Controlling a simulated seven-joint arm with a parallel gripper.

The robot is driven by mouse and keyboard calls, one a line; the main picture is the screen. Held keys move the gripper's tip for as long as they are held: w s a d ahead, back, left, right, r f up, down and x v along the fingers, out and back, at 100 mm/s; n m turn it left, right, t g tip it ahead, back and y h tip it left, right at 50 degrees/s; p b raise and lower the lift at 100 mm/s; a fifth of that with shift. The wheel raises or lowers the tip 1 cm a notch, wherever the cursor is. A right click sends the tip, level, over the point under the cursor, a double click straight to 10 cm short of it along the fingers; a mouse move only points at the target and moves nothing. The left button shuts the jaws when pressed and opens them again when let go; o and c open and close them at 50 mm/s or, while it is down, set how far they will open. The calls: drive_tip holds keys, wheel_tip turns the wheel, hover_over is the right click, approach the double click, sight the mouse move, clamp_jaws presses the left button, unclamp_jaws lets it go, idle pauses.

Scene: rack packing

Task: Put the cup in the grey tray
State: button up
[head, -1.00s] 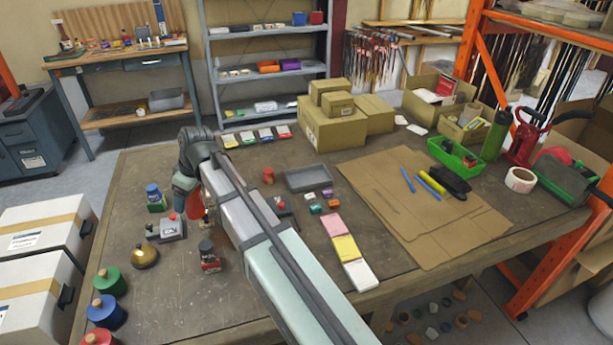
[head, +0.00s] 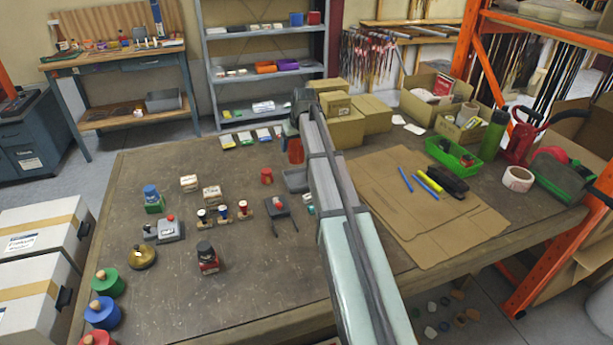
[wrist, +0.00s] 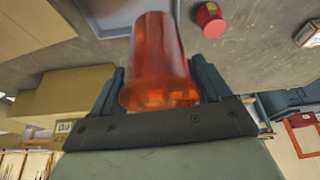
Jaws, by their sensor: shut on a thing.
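My gripper (wrist: 158,66) is shut on the orange-red cup (wrist: 155,45), with a finger on each side of it in the wrist view. In the head view the cup (head: 295,151) shows just left of my arm, at the back edge of the grey tray as seen there. The grey tray (head: 294,181) lies on the table, its right part hidden behind my arm. The cup appears to be held above the table; its exact height over the tray cannot be told. My gripper's fingers are hidden in the head view.
A small red item (head: 267,176) stands left of the tray. Cardboard boxes (head: 345,125) stand close behind my arm. Several stamps (head: 223,213) and a black-and-red bottle (head: 208,258) are on the left. A flat cardboard sheet (head: 430,200) lies on the right.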

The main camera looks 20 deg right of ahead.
drive_tip(key=d, duration=0.3)
drive_tip(key=shift+w+m, duration=0.25)
drive_tip(key=shift+m, duration=0.15)
drive_tip(key=shift+d+f, duration=0.15)
drive_tip(key=shift+f, duration=1.5)
drive_tip(key=shift+d+f, duration=0.15)
drive_tip(key=shift+f, duration=1.55)
drive_tip(key=shift+d+f, duration=0.15)
drive_tip(key=shift+f, duration=1.5)
drive_tip(key=shift+f, duration=0.1)
drive_tip(key=o, duration=1)
drive_tip(key=v, duration=1.2)
drive_tip(key=shift+s+a, duration=0.1)
drive_tip(key=shift+a, duration=0.15)
